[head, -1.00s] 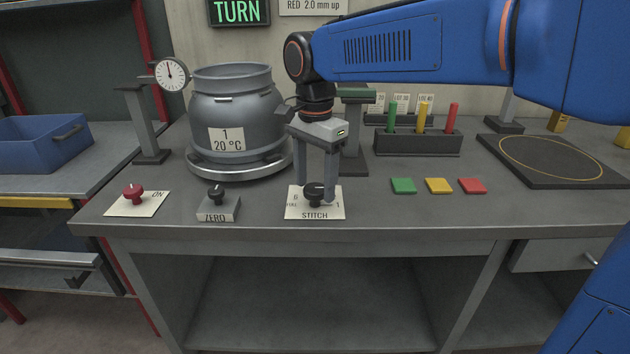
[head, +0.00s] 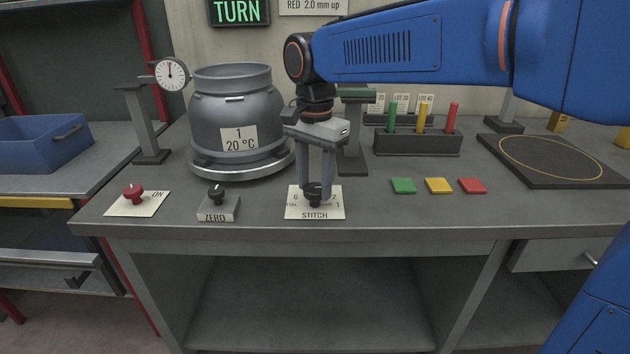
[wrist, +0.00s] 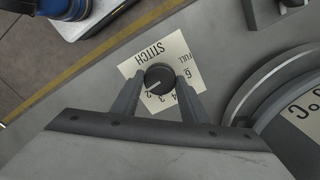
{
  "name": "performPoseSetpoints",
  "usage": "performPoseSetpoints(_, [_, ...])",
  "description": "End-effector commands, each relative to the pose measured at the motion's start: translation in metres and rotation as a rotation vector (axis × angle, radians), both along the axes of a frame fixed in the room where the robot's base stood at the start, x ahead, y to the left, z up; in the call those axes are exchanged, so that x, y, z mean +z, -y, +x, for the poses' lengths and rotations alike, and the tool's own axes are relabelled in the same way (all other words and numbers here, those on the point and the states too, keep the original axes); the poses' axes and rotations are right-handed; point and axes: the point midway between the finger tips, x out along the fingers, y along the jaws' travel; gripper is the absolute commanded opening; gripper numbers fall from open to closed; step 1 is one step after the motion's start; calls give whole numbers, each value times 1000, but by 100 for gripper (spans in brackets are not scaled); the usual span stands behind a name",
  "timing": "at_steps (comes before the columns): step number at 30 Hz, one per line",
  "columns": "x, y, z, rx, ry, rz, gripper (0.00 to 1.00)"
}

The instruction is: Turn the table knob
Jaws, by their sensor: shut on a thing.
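The black STITCH knob (head: 315,201) stands on a white numbered plate (head: 295,212) near the table's front edge. My gripper (head: 316,194) points down with a finger on either side of the knob, shut on it. In the wrist view the knob (wrist: 159,76) sits between the two fingertips (wrist: 158,83), its white pointer line aimed to the lower left, near the 2. Parts of the scale are hidden by the fingers. The grey cylinder (head: 237,108), labelled 1 and 20 °C, rests on a round turntable (head: 240,171) behind and left of the knob.
The ZERO knob (head: 217,196) and a red knob (head: 133,194) stand to the left. A dial gauge (head: 171,75) touches or nearly touches the cylinder. Green, yellow and red tiles (head: 438,186) lie right. A lit sign (head: 238,11) reads TURN.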

Motion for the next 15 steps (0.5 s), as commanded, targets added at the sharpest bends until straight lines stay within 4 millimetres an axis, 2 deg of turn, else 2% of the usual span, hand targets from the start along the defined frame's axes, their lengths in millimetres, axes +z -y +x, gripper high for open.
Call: performPoseSetpoints(15, [0, 0, 0, 465, 0, 0, 18])
